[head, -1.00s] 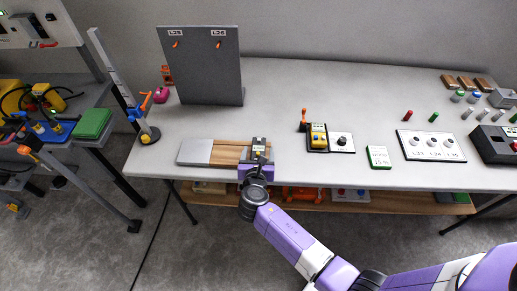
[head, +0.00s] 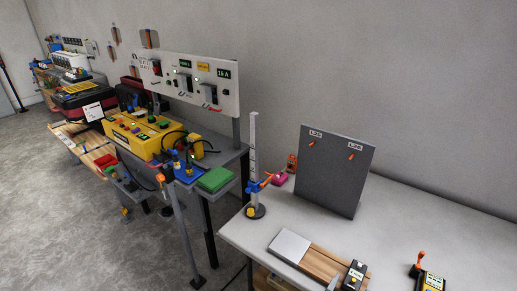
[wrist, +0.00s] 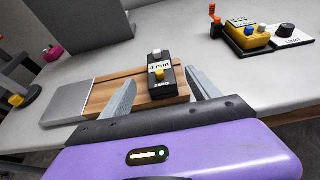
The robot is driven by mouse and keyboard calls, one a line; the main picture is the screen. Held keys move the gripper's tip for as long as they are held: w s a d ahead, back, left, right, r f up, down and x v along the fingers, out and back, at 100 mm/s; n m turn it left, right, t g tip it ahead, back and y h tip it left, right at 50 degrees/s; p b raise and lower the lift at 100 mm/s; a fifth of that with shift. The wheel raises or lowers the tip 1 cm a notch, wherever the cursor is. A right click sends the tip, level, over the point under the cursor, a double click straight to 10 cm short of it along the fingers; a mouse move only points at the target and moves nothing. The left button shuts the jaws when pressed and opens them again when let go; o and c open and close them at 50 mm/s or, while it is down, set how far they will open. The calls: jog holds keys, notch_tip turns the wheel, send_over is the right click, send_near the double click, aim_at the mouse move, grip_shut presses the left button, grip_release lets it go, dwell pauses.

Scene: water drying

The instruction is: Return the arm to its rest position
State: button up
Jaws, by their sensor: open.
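My gripper (wrist: 160,80) is in the wrist view, its two grey fingers spread apart with nothing held. Between and just beyond the fingertips is a small black device (wrist: 161,84) with a "4 mm" label and a yellow button. It sits on a wooden board (wrist: 102,98) with a grey plate (wrist: 70,102) at its left end. Whether the fingers touch the device I cannot tell. In the head view the device (head: 354,276) and board (head: 322,264) show at the bottom edge. My purple arm is out of that view.
A grey upright panel (head: 335,172) marked L25 and L26 stands behind the board. A post on a round base (head: 254,211) stands at the table's left corner. A yellow device (wrist: 250,36) is at the right. A second bench with a yellow box (head: 140,134) is farther left.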

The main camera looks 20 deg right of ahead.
jog(key=s+a+f+m+t+y, duration=0.2)
jog(key=s+a+m+y, duration=0.75)
jog(key=s+a, duration=0.6)
jog(key=s+r+m+t, duration=0.2)
jog(key=s+r+m, duration=0.5)
jog(key=r, duration=0.3)
jog(key=s+r+m+t+b, duration=0.1)
jog(key=s+r+m+t, duration=0.1)
jog(key=s+r+m, duration=0.5)
notch_tip(320, 180, up, 4)
jog(key=shift+a+m+t+y, duration=0.3)
jog(key=shift+a+m+y, duration=0.15)
jog(key=shift+m, duration=0.7)
jog(key=shift+f, duration=0.1)
